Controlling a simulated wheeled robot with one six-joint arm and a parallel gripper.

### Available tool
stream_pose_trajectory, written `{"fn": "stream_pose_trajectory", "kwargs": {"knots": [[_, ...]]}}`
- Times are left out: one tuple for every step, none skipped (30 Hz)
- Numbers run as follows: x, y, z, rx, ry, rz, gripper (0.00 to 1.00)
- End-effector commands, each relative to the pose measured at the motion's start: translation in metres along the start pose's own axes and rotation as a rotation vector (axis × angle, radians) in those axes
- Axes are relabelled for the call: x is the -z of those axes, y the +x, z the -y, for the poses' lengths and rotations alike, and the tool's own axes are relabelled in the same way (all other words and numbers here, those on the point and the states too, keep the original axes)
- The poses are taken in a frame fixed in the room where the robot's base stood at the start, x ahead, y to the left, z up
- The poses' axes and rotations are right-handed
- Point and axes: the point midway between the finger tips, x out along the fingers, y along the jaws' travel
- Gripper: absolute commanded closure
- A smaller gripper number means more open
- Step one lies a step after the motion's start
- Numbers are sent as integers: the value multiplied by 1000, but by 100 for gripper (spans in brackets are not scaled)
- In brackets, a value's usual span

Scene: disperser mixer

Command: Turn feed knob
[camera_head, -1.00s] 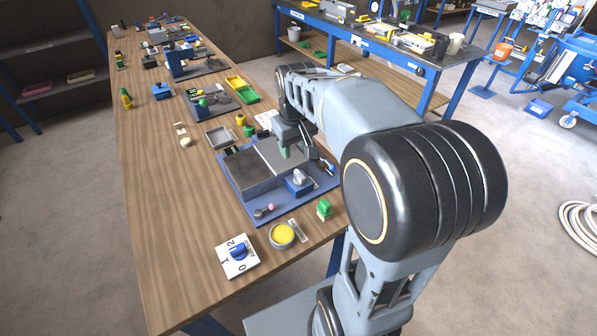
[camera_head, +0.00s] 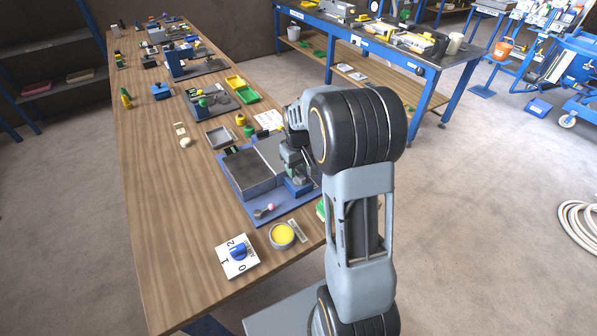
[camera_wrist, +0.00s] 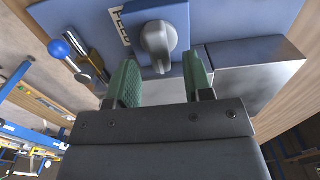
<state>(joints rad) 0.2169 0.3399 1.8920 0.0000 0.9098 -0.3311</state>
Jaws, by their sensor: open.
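The feed knob (camera_wrist: 158,42) is a grey pointer knob on a blue panel, at the top middle of the wrist view. Part of a label reading "FEED" (camera_wrist: 120,24) shows just left of it. My gripper (camera_wrist: 160,85) is open, its two green-padded fingers apart. The knob lies between and just beyond the fingertips in the picture; no contact shows. In the head view my gripper (camera_head: 294,170) is over the right side of the machine on the blue base plate (camera_head: 238,207), and my arm hides the knob there.
A lever with a blue ball (camera_wrist: 59,49) stands left of the knob, and a grey metal block (camera_wrist: 260,70) lies right.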

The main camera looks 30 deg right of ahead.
Motion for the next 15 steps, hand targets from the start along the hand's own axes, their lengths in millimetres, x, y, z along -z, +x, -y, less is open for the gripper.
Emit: {"fn": "stream_pose_trajectory", "kwargs": {"knots": [[0,6,0,1,0,3,53],[0,9,0,1,0,3,53],[0,13,0,1,0,2,53],[0,15,0,1,0,2,53],[0,17,0,1,0,2,53],[0,19,0,1,0,2,53],[0,21,0,1,0,2,53],[0,22,0,0,0,1,53],[0,23,0,0,0,0,53],[0,23,0,0,0,0,53],[0,24,0,0,0,0,53],[0,24,0,0,0,-1,53],[0,24,0,0,0,-1,53],[0,24,0,0,0,-1,53],[0,24,0,0,0,-1,53]]}}
